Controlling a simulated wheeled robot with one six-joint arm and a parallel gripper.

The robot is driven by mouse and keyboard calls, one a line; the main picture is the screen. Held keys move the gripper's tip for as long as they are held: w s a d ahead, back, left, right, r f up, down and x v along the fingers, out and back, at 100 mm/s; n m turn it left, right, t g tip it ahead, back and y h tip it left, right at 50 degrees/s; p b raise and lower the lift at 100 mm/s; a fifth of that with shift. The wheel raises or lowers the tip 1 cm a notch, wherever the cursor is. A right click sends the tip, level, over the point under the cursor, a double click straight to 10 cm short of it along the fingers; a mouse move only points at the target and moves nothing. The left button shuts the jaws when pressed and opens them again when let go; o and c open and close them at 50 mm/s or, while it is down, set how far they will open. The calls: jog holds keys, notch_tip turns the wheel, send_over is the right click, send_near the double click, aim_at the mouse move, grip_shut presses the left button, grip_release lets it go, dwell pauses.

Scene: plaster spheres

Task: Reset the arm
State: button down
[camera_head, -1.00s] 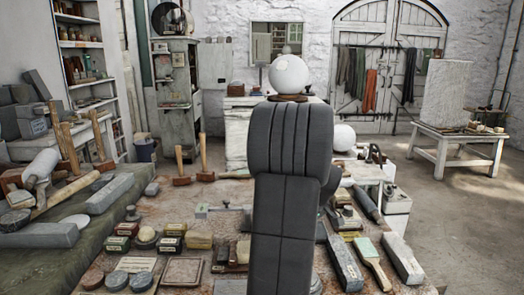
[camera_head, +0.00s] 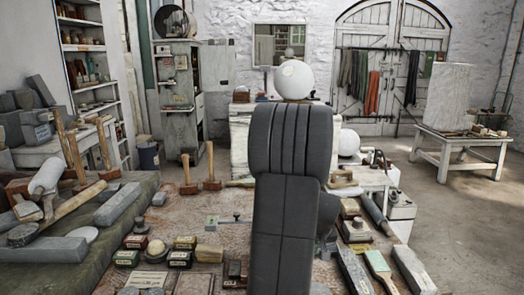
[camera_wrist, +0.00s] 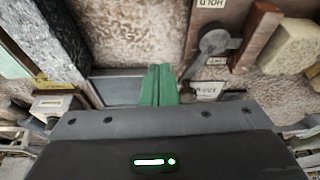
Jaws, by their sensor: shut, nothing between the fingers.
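My dark grey padded arm (camera_head: 285,200) rises through the middle of the head view and hides my gripper there. In the wrist view the two green fingers of my gripper (camera_wrist: 158,84) are pressed together, shut and empty, above a stone-topped workbench (camera_wrist: 130,30). A grey flat piece (camera_wrist: 115,86) lies just left of the fingers in that view. A dark round-headed tool (camera_wrist: 215,41) lies to their right.
The workbench (camera_head: 185,222) carries mallets (camera_head: 188,172), small boxes (camera_head: 125,257) and brushes (camera_head: 378,265). A large white sphere (camera_head: 293,80) stands behind my arm, a smaller one (camera_head: 348,143) to its right. Open floor (camera_head: 465,225) lies at right.

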jog(key=shift+s+m+h, duration=0.5)
jog(key=shift+s+m, duration=0.45)
jog(key=shift+m, duration=0.65)
jog(key=shift+s+a+m+h, duration=0.1)
jog(key=shift+s+m+h, duration=0.1)
jog(key=shift+s+m, duration=0.3)
jog(key=shift+s+a+m+h, duration=0.1)
jog(key=shift+s+m+h, duration=0.1)
jog(key=shift+m, duration=0.5)
jog(key=shift+s, duration=0.2)
jog(key=shift+s+a+r, duration=0.1)
jog(key=shift+s+a, duration=0.1)
jog(key=shift+s, duration=0.15)
